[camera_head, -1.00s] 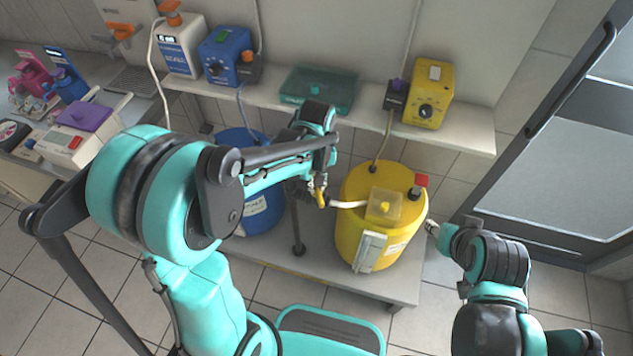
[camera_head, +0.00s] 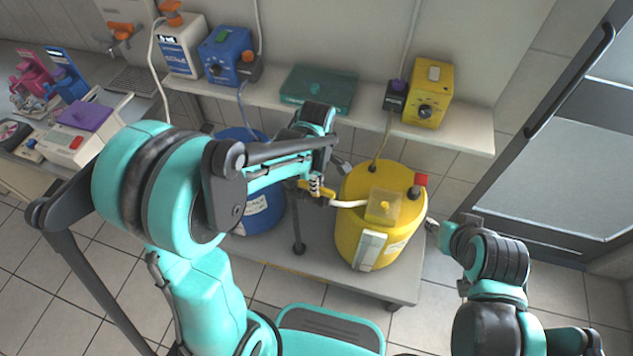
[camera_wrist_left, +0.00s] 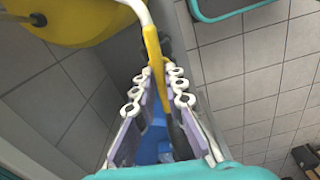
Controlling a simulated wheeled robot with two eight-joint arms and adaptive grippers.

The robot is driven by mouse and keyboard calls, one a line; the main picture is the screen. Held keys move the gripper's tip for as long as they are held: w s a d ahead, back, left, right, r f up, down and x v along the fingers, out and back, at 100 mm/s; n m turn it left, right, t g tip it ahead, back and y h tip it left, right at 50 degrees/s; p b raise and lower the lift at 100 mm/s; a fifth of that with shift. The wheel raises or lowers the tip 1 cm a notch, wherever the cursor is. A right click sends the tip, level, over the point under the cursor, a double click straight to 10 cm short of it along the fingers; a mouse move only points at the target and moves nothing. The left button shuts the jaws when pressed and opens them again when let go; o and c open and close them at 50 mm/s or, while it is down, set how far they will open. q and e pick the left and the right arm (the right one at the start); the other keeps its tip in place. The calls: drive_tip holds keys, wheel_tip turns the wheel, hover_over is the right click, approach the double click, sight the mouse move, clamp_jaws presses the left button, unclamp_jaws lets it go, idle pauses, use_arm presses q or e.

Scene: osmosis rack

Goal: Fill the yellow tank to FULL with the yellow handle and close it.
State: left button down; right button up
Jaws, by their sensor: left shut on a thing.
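The yellow tank (camera_head: 352,226) stands on the low shelf, with a red cap (camera_head: 420,180), a translucent yellow box on top and a pale gauge panel (camera_head: 369,250) on its front. A white pipe (camera_head: 350,203) runs from it to the yellow handle (camera_head: 327,190). My left gripper (camera_head: 316,187) is shut on the handle, which lies roughly in line with the pipe. In the left wrist view the handle (camera_wrist_left: 153,48) runs between the fingers. The level reading is too small to tell. My right gripper (camera_head: 434,228) is just right of the tank; its fingers are unclear.
A blue tank (camera_head: 262,216) stands left of the yellow one, partly behind my left arm. On the upper shelf (camera_head: 465,127) are a yellow pump box (camera_head: 430,92), a teal case (camera_head: 318,90) and a blue box (camera_head: 226,56). A grey door is at the right.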

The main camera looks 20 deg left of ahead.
use_arm(q)
drive_tip(key=shift+n, duration=0.6)
drive_tip(key=c, duration=1.6)
unclamp_jaws()
wheel_tip(320, 180, up, 12)
